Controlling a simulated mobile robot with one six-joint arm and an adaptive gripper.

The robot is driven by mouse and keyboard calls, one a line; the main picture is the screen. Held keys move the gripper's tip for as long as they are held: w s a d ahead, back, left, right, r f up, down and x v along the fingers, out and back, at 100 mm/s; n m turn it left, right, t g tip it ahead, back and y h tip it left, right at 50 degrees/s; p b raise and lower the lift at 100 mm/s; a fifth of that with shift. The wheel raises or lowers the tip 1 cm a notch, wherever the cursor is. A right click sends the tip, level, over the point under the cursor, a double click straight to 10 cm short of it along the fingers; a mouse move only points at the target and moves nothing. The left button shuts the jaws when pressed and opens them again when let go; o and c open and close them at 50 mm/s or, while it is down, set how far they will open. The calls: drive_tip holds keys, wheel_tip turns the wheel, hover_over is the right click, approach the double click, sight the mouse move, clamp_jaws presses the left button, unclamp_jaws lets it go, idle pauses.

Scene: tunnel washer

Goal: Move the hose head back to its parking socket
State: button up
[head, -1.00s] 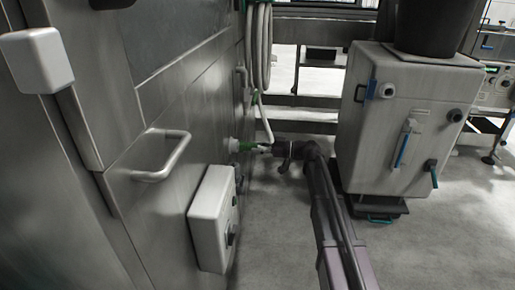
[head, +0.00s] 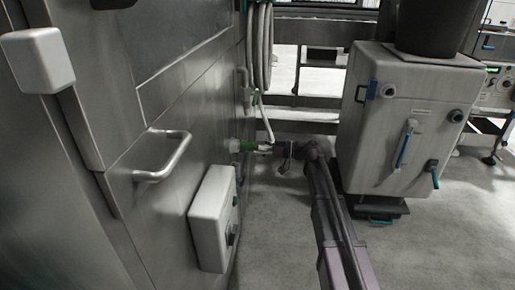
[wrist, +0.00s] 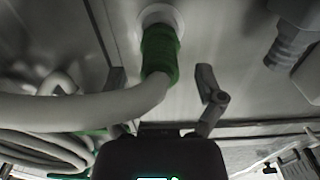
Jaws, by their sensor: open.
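The hose head is a ribbed green piece (wrist: 160,52) on a pale hose (wrist: 85,110). In the wrist view its far end meets a round white socket (wrist: 160,16) in the steel wall; how deep it sits cannot be told. In the head view the green head (head: 234,146) is against the machine's side wall. My gripper (wrist: 163,88) is open, with its fingers apart below the green head, and the hose bends away to the left. In the head view my gripper (head: 263,148) is just right of the green head.
A coiled pale hose (head: 262,45) hangs on the wall above. A white control box (head: 212,218) and a bar handle (head: 162,157) stick out of the wall nearby. A grey cabinet (head: 400,130) with blue-handled valves stands right of my arm. Some floor between is clear.

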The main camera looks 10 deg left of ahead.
drive_tip(key=d, duration=1.2)
drive_tip(key=shift+s, duration=0.2)
